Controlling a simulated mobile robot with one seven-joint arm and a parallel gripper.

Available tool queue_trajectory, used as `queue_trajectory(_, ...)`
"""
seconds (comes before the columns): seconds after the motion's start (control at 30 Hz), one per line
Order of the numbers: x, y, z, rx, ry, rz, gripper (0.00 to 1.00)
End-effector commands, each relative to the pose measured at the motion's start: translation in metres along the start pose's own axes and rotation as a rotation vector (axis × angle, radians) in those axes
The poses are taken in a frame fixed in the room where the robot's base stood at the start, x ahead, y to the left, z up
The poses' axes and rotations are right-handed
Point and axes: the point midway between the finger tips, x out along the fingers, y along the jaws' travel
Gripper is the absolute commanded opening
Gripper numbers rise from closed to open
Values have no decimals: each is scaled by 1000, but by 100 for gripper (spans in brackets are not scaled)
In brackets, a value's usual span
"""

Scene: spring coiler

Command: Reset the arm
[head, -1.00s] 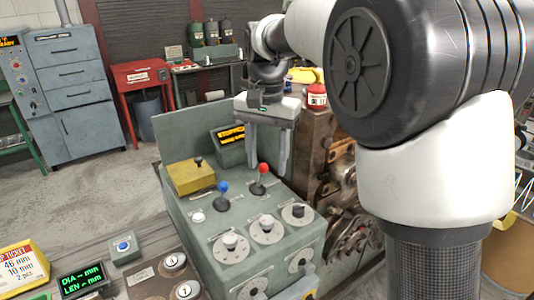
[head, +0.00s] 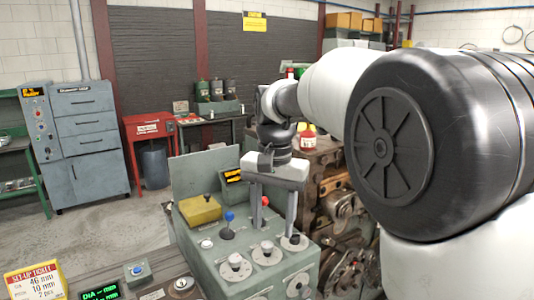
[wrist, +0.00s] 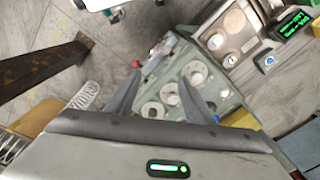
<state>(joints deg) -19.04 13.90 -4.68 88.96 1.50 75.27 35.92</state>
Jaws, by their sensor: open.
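My gripper (head: 272,212) hangs pointing down above the grey-green control console (head: 215,272), its two long fingers apart with nothing between them. In the wrist view my gripper (wrist: 150,92) also shows spread fingers over the console's dials. The blue-knobbed lever (head: 229,216) stands left of the fingers. The red-knobbed lever (head: 265,200) shows between the fingers, behind them. Several round knobs (head: 267,247) sit on the console top just below the fingertips. I cannot tell whether a fingertip touches the panel.
The coiler machine (head: 345,190) stands right of the console. A yellow box (head: 199,209) and a small amber display (head: 233,175) are on the console. A job ticket (head: 35,282) stands front left. In the wrist view, a wire coil (wrist: 86,95) lies left. Open floor (head: 120,225) is left.

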Motion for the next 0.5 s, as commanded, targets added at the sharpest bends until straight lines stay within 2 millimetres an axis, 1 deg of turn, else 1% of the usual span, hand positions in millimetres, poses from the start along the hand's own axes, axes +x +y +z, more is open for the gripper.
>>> queue_trajectory(0.03, -10, 12, 4, -11, 17, -15, 48)
queue_trajectory(0.17, -25, 39, 18, -52, 59, -48, 48)
queue_trajectory(0.27, -36, 63, 32, -90, 101, -71, 48)
queue_trajectory(0.37, -45, 91, 51, -137, 158, -94, 48)
queue_trajectory(0.5, -48, 136, 88, -223, 266, -111, 48)
